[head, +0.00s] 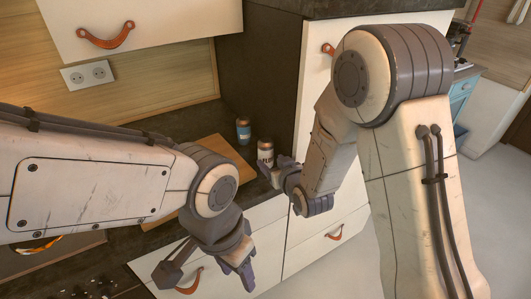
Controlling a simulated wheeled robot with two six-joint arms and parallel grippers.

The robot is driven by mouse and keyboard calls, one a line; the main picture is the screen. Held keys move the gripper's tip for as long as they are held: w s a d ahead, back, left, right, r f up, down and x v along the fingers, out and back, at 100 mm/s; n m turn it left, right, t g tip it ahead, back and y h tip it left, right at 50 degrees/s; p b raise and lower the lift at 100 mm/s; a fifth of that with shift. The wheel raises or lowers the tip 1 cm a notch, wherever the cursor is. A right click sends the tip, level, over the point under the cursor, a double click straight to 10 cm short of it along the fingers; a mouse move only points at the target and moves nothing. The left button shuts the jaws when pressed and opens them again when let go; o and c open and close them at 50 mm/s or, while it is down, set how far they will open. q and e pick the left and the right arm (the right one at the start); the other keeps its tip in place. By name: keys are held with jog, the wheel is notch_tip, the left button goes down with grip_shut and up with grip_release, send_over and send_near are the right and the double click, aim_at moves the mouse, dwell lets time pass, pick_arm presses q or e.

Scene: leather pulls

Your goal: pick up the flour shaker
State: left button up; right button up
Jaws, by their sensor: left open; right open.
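A small pale canister with a dark top (265,153) stands upright at the right end of the dark counter; it looks like the flour shaker, but its label is too small to read. My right gripper (273,172) is open, just below and to the right of the canister in the picture. It overlaps the canister's lower edge, and I cannot tell if they touch. My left gripper (207,275) is open and empty, lower down in front of the drawer fronts.
A second small container with a blue label (243,131) stands behind the canister, near the wall. A wooden board (208,150) lies on the counter, partly hidden by my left arm. A tall white cabinet (306,100) rises right of the canister. Drawers with leather pulls (335,233) are below.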

aim_at(268, 158)
jog(key=x, duration=0.3)
jog(key=shift+w+a+f, duration=0.1)
jog(key=shift+w+a, duration=0.05)
jog(key=shift+w, duration=0.15)
jog(key=shift+w+a+f+p, duration=0.1)
jog(key=shift+w+a+p, duration=0.05)
jog(key=shift+w+p, duration=0.4)
jog(key=p+x, duration=0.1)
jog(key=x, duration=0.3)
jog(key=shift+w+f, duration=0.1)
jog(key=shift+w, duration=0.05)
jog(key=shift+c, duration=0.3)
grip_shut()
